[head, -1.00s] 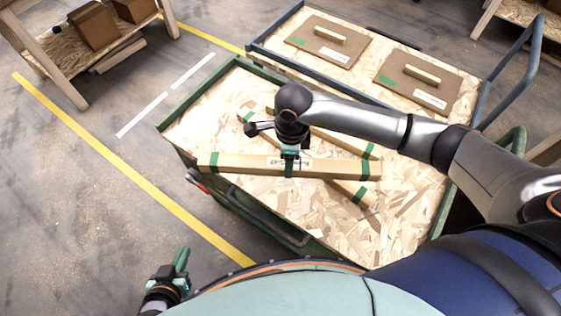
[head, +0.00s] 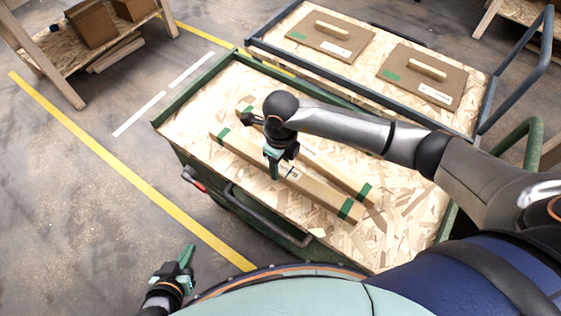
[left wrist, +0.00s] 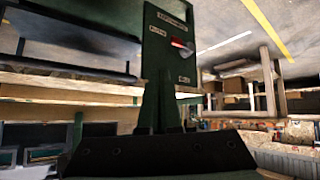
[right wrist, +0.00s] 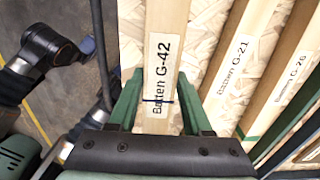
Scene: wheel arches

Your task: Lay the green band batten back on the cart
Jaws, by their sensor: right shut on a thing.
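A wooden batten with green end bands (head: 313,188), labelled "Batten G-42" in the right wrist view (right wrist: 167,25), lies between the fingers of my right gripper (head: 273,163), which is shut on it near its middle. It runs diagonally over the front part of the green-framed cart (head: 403,228). I cannot tell whether it touches the cart's bed. A second green-banded batten (head: 335,171) lies beside it, roughly parallel. The right wrist view shows battens labelled G-21 (right wrist: 232,75) and G-26 (right wrist: 285,85). My left gripper (head: 186,256) is empty and looks shut, low beside the cart.
A grey-framed cart (head: 367,92) with two brown boards with handles (head: 330,37) stands just behind. A wooden shelf with boxes (head: 92,25) is at the far left. The cart's bed has bare room at right. Floor with yellow lines (head: 130,170) is open at left.

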